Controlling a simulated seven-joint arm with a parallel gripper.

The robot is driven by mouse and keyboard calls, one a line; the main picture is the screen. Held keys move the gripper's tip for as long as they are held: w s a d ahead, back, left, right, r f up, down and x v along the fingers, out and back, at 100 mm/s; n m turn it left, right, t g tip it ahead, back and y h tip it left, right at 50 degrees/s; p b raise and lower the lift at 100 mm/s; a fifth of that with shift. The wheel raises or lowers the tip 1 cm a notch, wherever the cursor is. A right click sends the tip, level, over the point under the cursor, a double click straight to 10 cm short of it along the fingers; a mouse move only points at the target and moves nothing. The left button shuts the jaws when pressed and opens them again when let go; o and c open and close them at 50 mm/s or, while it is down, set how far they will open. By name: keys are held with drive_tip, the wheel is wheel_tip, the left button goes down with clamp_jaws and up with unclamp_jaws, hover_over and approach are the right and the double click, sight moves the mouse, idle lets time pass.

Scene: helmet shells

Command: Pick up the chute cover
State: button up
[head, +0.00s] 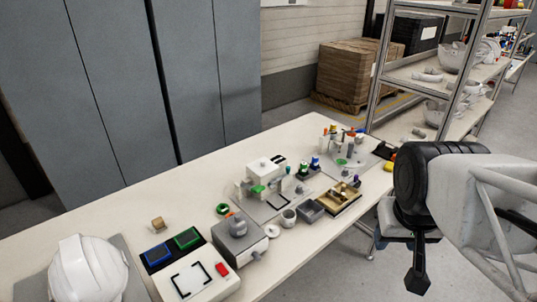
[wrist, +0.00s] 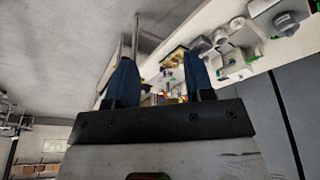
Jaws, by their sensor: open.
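I cannot tell for sure which part is the chute cover. A small fixture with a white block on top (head: 265,169) and green parts stands mid-table in the head view. A grey box with a rounded grey knob-like part (head: 238,228) stands nearer. My gripper (wrist: 160,64) shows in the wrist view as two dark blue fingers, wide apart with nothing held between them. The table with its small parts lies beyond the fingers. In the head view my arm is at the right, beyond the table's right edge, apart from the parts.
A white helmet shell (head: 88,270) sits at the table's near left. Blue (head: 157,252) and green (head: 187,238) trays and a white panel with a red button (head: 197,279) are beside it. A wooden divided tray (head: 341,198) lies near the right edge. A metal shelf (head: 388,62) stands behind.

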drive_tip(key=w+a+n+t, duration=0.1)
drive_tip(key=w+n+t, duration=0.15)
drive_tip(key=w, duration=0.85)
drive_tip(key=w+a+n+t+y, duration=0.1)
drive_tip(key=w+t, duration=0.2)
drive_tip(key=w, duration=0.8)
drive_tip(key=w+a+n+t, duration=0.2)
drive_tip(key=w, duration=1)
drive_tip(key=w+a+f+n+y, duration=0.4)
drive_tip(key=w+a+f+y, duration=0.2)
drive_tip(key=w+a, duration=0.25)
drive_tip(key=n+g+y, duration=0.4)
drive_tip(key=g+y, duration=0.2)
approach(263, 161)
drive_tip(key=shift+w+a+f, duration=0.1)
drive_tip(key=shift+a+f, duration=0.15)
drive_tip(key=shift+a, duration=0.1)
drive_tip(key=shift+t+x, duration=0.25)
drive_tip(key=shift+x, duration=1.05)
drive_tip(key=shift+x, duration=2.6)
